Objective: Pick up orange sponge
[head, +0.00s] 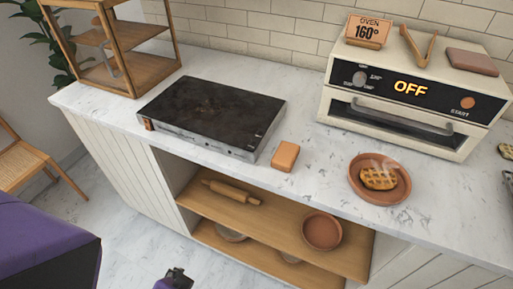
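The orange sponge (285,157) is a small block lying on the white marble counter (235,175) near its front edge. It is just right of the black griddle's front right corner, with a small gap between them. Nothing covers it. Dark and purple parts at the lower left and bottom edge look like my own body, well away from the sponge.
A black flat griddle (212,112) is left of the sponge. A plate (356,187) with a waffle is to the right, before an oven (415,95). A wooden shelf rack (138,72) stands at back left. An open shelf (270,222) below holds a rolling pin (231,192) and bowl (322,231).

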